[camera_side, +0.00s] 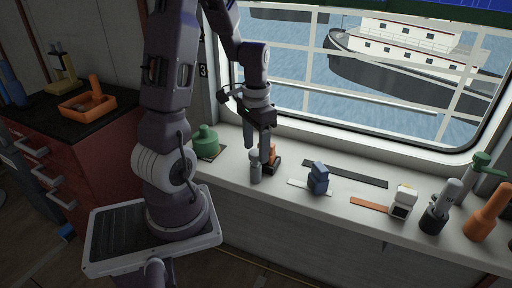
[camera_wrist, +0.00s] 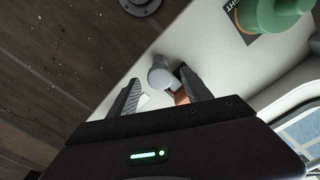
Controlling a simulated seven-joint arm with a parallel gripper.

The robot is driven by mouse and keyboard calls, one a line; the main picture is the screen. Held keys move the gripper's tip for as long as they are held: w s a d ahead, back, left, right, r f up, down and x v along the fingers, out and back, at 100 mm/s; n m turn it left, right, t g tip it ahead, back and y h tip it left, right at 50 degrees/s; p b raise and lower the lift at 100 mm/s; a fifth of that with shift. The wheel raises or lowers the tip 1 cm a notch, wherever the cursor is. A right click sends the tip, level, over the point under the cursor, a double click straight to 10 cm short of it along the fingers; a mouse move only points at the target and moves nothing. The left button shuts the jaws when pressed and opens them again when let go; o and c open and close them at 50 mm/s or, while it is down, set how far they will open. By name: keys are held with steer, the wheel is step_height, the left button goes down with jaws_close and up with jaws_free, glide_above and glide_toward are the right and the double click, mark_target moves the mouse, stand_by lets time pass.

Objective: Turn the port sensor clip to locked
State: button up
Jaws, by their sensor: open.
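Which object is the port sensor clip I cannot tell for sure. A small orange part on a dark base (camera_side: 273,158) stands on the sill below my gripper, and its orange also shows in the wrist view (camera_wrist: 181,97). A grey round-topped cylinder (camera_side: 255,172) stands beside it, nearer the sill's front edge; its top shows in the wrist view (camera_wrist: 160,75). My gripper (camera_side: 257,152) points down, open, with its fingers just above these two. In the wrist view the cylinder and orange part appear between the fingers, partly hidden. No locked mark is readable.
To the right are a blue device (camera_side: 318,179), a white device (camera_side: 403,202), a grey-topped dark holder (camera_side: 437,212) and an orange handle (camera_side: 487,215). The window (camera_side: 300,105) is behind.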

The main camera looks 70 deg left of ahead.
mark_target(257, 153)
step_height(257, 153, up, 7)
steer(key=shift+f, duration=0.2)
steer(key=shift+d+r, duration=0.2)
steer(key=shift+d, duration=0.05)
steer(key=s+d+r+m+t, duration=0.1)
steer(key=s+d+r+t, duration=0.1)
steer(key=d, duration=0.7)
steer(key=s+d+r+m+t, duration=0.1)
steer(key=s+d+r+t, duration=0.2)
steer(key=d, duration=0.7)
step_height(257, 153, up, 4)
steer(key=s, duration=0.2)
steer(key=shift+s+f+t, duration=0.2)
steer(key=shift+s+t, duration=0.1)
